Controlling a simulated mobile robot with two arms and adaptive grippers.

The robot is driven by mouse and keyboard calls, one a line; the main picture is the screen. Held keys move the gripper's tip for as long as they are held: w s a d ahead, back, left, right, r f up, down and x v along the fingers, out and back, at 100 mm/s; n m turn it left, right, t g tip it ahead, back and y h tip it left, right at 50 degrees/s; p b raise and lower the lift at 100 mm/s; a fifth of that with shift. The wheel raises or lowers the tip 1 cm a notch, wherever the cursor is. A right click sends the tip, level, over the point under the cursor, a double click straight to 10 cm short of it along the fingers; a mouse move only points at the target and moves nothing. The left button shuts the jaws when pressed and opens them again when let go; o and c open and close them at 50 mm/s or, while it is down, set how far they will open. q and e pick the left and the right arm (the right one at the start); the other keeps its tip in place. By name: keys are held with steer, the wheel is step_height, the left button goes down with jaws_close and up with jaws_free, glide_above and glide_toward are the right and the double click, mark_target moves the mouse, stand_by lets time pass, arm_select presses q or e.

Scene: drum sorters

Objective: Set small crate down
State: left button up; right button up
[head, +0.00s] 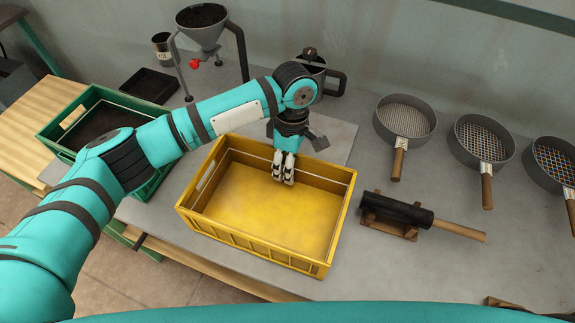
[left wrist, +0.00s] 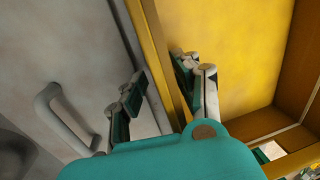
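The small crate is yellow (head: 262,263), open-topped and empty, upright over the front part of the grey table. I cannot tell whether its base touches the tabletop. My left gripper (head: 283,168) reaches down at the crate's far long wall. In the head view the outer finger is hidden. My right gripper is not in view.
A green crate (head: 62,128) with dark contents stands left. A black tray (head: 148,86), a funnel on a stand (head: 203,28) and a metal jug (head: 312,66) are behind. A black roller on a wooden rest (head: 395,212) lies close right, with several sieves (head: 405,117) beyond.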

arm_select(q)
step_height(320, 180, up, 12)
steer(key=w, duration=0.1)
steer(key=shift+w+d, duration=0.35)
steer(key=shift+w, duration=0.05)
steer(key=shift+s+f, duration=0.1)
steer(key=shift+f, duration=0.05)
stand_by(1.2)
